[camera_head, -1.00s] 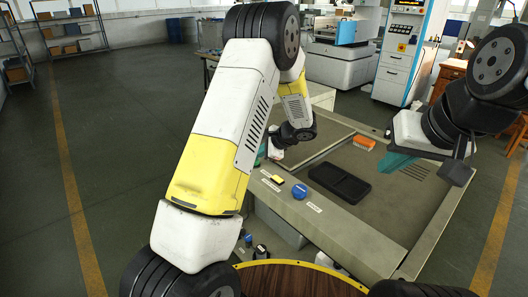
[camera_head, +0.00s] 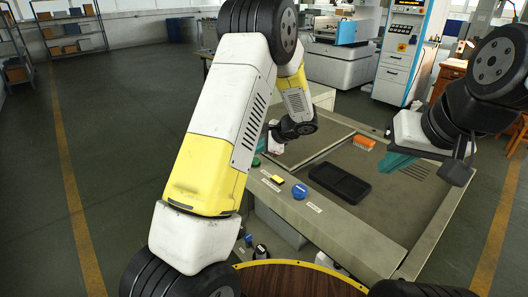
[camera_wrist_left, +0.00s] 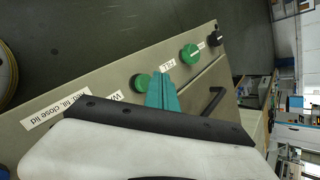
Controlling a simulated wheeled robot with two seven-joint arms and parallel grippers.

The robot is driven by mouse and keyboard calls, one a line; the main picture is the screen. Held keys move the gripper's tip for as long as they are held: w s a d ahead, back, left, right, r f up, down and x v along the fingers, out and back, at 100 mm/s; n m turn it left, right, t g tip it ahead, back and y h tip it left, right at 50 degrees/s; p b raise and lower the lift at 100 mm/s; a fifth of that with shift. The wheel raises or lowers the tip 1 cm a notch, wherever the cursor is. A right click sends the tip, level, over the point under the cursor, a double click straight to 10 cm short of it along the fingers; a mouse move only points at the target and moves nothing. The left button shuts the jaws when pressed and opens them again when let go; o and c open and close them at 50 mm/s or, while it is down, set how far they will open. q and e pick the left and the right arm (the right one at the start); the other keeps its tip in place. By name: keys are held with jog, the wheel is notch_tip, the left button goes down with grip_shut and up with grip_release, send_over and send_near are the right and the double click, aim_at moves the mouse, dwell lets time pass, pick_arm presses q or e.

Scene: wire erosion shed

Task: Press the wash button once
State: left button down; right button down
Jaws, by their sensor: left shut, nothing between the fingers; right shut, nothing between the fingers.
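In the left wrist view my left gripper (camera_wrist_left: 160,84) is shut and empty, its teal fingertips over the panel beside a green button (camera_wrist_left: 141,82). A larger green button (camera_wrist_left: 190,53) stands further along, past a label reading FILL (camera_wrist_left: 168,66). A label starting with W (camera_wrist_left: 115,97) is partly covered by my gripper body, so its full word and its button cannot be told. I cannot tell whether the fingertips touch anything. In the head view the left fingers are mostly hidden by my arm. My right gripper (camera_head: 395,164) is shut and empty above the bench's right side.
The bench (camera_head: 345,228) carries a blue round knob (camera_head: 300,191), a small yellow-and-black item (camera_head: 277,179), a black tray (camera_head: 339,183) and an orange brush-like block (camera_head: 364,142). The wrist view shows a black knob (camera_wrist_left: 214,38) and a dark handle (camera_wrist_left: 214,100).

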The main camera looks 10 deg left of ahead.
aim_at(257, 160)
pick_arm(q)
jog(key=shift+r, duration=2.4)
jog(key=s+d+r+n+h, duration=0.1)
jog(key=s+r+n+h, duration=0.2)
jog(key=s, duration=0.8)
jog(key=s+d+r+n+t+h, duration=0.1)
jog(key=s+r+n+h, duration=0.3)
jog(key=s+r+n, duration=0.2)
jog(key=s+d+r+n+t+h, duration=0.1)
jog(key=s+r+n+h, duration=0.2)
jog(key=s+r, duration=0.4)
jog(key=s+n, duration=0.1)
jog(key=s, duration=0.7)
jog(key=shift+s+d+r+n, duration=0.3)
jog(key=shift+s+d, duration=0.05)
jog(key=shift+d, duration=0.05)
